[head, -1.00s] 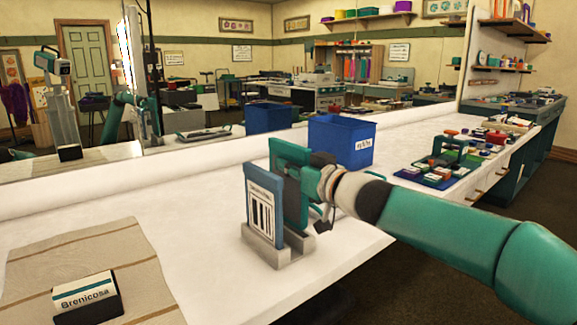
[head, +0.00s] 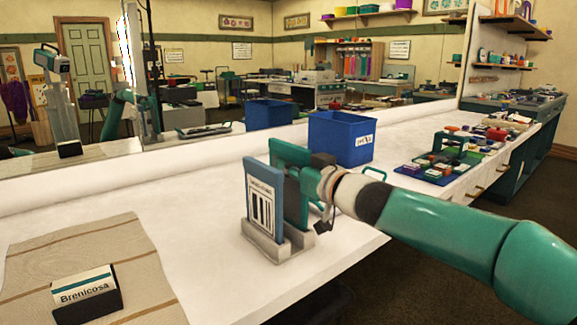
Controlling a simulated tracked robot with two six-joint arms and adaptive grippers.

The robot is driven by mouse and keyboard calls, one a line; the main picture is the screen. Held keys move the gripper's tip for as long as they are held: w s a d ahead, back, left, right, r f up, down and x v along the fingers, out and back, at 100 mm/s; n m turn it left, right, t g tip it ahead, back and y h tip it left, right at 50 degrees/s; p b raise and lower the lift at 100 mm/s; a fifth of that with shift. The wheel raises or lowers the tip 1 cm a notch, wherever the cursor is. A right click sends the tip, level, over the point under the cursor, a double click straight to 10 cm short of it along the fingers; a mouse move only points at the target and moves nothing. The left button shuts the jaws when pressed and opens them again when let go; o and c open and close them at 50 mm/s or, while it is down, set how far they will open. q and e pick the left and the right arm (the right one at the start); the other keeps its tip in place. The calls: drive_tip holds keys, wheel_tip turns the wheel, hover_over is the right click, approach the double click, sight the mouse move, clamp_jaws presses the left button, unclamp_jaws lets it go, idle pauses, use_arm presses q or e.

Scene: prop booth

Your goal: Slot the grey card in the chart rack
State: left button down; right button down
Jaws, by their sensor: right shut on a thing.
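The chart rack (head: 293,244) is a light grey slotted block near the front edge of the white table. A blue card (head: 247,193) with a white barcode label stands upright in its left part. My left gripper is not directly in view.
A blue bin (head: 335,140) stands behind the gripper. A "Brenicosa" box in a black holder (head: 86,292) sits on a beige mat (head: 90,243) at front left. A tray of small items (head: 437,170) lies to the right. A mirror spans the back.

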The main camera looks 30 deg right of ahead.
sight(289, 144)
drive_tip(key=shift+f, duration=0.4)
drive_tip(key=shift+f+b, duration=0.15)
drive_tip(key=shift+b, duration=0.15)
drive_tip(key=shift+f+b, duration=0.5)
drive_tip(key=shift+f, duration=0.25)
drive_tip(key=c, duration=1.2)
unclamp_jaws()
drive_tip(key=shift+r, duration=0.15)
wheel_tip(289, 144, up, 7)
drive_tip(key=p, duration=0.8)
